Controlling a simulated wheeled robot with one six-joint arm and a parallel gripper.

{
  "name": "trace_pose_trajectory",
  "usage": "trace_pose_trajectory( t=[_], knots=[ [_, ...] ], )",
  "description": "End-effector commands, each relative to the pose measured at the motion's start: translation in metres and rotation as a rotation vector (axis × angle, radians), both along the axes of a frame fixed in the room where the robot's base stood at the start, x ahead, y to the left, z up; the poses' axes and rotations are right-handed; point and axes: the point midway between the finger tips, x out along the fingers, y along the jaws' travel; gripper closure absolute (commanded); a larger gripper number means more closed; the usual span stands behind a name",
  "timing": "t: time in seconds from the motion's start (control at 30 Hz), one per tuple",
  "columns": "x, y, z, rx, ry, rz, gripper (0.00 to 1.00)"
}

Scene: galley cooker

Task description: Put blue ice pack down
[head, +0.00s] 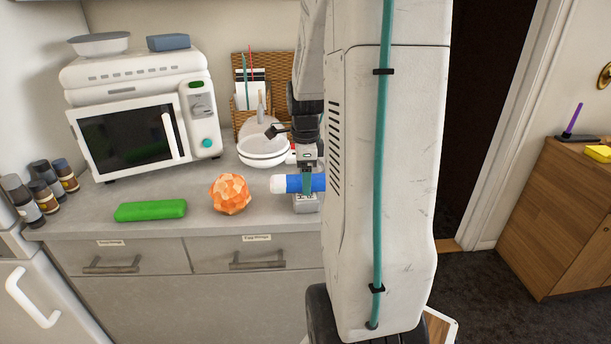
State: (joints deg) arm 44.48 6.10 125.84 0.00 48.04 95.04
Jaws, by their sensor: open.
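A flat blue block (168,42), which looks like the blue ice pack, lies on top of the white microwave (135,72). My gripper (306,183) points down over the right part of the counter, far from that block. It is open. A blue cylinder with a pale end (287,184) lies on its side right at my fingers. I cannot tell whether the fingers touch it. My large white arm link hides the counter to the right of the gripper.
The grey counter (85,218) holds a green block (150,211), an orange faceted ball (230,194), white bowls (264,153) and several dark jars (45,190). A white bowl (99,43) sits on the microwave. A wooden cabinet (560,215) stands at right.

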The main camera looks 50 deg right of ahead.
Motion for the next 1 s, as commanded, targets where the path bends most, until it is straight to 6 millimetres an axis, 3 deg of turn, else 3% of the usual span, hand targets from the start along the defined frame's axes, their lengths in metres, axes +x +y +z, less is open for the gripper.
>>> trace_pose_trajectory(
  t=[0.17,0.5,0.77,0.87,0.97,1.0],
  knots=[
    [0.001,-0.001,0.022,-0.004,-0.003,0.0,0.26],
    [0.001,-0.001,0.094,-0.004,-0.003,0.0,0.26],
    [0.001,0.004,0.121,-0.002,-0.002,0.02,0.26],
    [0.003,0.029,0.13,-0.007,-0.007,0.156,0.26],
    [0.001,0.082,0.14,-0.022,-0.019,0.461,0.26],
    [-0.003,0.109,0.144,-0.03,-0.025,0.622,0.26]
  ],
)
